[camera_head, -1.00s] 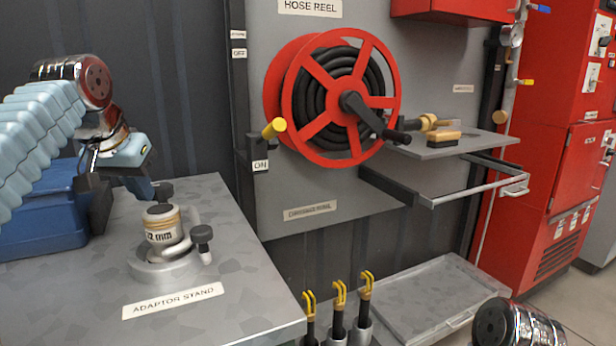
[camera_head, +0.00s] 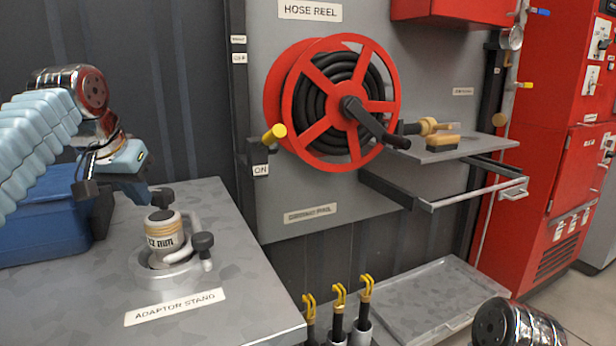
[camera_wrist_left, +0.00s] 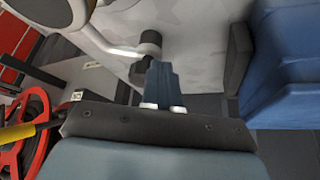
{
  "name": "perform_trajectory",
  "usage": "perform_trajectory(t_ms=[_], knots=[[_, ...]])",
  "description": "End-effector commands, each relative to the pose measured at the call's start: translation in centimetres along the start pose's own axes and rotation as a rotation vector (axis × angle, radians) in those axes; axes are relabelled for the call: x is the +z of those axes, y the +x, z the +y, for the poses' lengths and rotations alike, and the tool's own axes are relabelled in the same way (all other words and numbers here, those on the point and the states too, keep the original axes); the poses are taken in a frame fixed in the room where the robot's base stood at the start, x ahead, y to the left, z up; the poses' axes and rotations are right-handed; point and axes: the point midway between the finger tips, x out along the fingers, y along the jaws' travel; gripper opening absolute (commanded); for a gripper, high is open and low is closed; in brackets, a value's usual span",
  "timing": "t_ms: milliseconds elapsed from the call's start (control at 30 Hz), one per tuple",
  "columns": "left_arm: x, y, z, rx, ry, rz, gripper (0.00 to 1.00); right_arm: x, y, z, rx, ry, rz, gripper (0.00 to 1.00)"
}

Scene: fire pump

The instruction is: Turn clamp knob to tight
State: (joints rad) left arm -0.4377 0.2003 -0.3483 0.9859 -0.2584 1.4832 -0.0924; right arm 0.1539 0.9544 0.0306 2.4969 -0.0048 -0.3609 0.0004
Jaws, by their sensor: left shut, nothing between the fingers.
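The adaptor stand (camera_head: 213,288) is on the grey table, with a cream cylindrical adaptor (camera_head: 164,238) upright in it. In the left wrist view the shut fingers (camera_wrist_left: 160,68) point at a black knob (camera_wrist_left: 151,40) on a pale arm, with a small visible gap. Which knob is the clamp knob I cannot tell. My right gripper is out of view.
A blue case (camera_head: 40,225) stands left of the stand, under my left arm; its side is close to the fingers in the wrist view (camera_wrist_left: 285,75). A red hose reel (camera_head: 335,100) is on the wall behind. The table's front right is clear.

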Motion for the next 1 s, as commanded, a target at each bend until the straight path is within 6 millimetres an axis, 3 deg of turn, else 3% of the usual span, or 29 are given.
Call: perform_trajectory(t_ms=[233,400,733,1000], knots=[[0.5,-0.5,-0.3,0.0,-0.001,-0.002,0.0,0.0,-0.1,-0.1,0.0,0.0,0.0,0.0],[-0.7,-2.7,-0.2,-0.001,0.0,-0.003,0.0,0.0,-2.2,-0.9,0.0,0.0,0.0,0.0],[-2.2,-5.3,-0.2,-0.002,0.0,-0.001,0.0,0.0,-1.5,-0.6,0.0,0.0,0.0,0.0],[-2.2,-5.6,-0.2,0.0,0.0,-0.002,0.0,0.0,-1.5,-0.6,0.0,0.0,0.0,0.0]])
